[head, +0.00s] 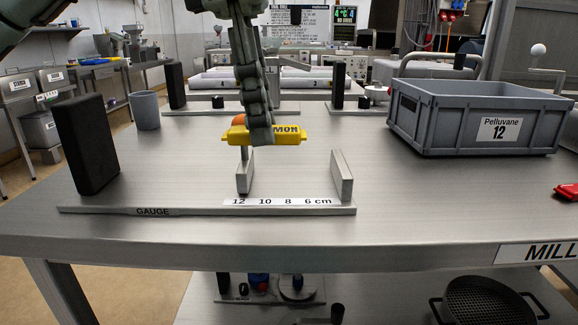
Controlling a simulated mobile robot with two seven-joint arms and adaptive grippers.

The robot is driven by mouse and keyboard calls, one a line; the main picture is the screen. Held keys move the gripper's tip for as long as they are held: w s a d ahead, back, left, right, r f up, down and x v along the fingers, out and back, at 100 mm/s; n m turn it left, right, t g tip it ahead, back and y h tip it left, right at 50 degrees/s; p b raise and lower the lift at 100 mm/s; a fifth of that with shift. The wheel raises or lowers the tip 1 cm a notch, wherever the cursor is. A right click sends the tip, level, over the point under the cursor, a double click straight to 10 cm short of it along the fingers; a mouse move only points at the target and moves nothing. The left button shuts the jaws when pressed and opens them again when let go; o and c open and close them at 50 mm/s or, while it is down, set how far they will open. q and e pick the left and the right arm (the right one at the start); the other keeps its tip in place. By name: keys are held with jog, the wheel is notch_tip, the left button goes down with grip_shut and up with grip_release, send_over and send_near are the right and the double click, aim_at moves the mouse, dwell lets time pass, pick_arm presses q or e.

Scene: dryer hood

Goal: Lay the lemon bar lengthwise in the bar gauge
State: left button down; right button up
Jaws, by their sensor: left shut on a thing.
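The yellow lemon bar (290,134), lettered partly as "MON", is level and runs left to right. My left gripper (260,132) comes down from above, is shut on the bar near its middle and hides part of its lettering. A scale strip marked 12 to 6 cm lies along the front of the gauge. I cannot tell the exact gap beneath the bar. My right gripper is not in view.
A black upright block (86,145) stands at the gauge's left end. A grey cup (145,110) is behind it. A grey crate (475,118) labelled Pelluvane 12 stands at the right. A red object (567,191) lies at the right edge.

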pick_arm(q)
send_over(296, 183)
jog(key=f, duration=0.4)
jog(key=shift+s+a+p, duration=0.3)
jog(key=shift+s+a, duration=0.05)
jog(key=shift+a, duration=0.05)
jog(key=shift+w+d+f, duration=0.15)
jog(key=shift+w+f, duration=0.2)
jog(key=shift+f, duration=0.05)
notch_tip(296, 183, down, 3)
jog(key=shift+f, duration=0.4)
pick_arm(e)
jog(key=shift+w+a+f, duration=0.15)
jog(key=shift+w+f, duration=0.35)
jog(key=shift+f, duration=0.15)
pick_arm(q)
jog(key=shift+f, duration=0.1)
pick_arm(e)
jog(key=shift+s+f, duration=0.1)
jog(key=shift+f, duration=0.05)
pick_arm(q)
jog(key=c, duration=1.3)
grip_release()
jog(key=shift+o, duration=0.2)
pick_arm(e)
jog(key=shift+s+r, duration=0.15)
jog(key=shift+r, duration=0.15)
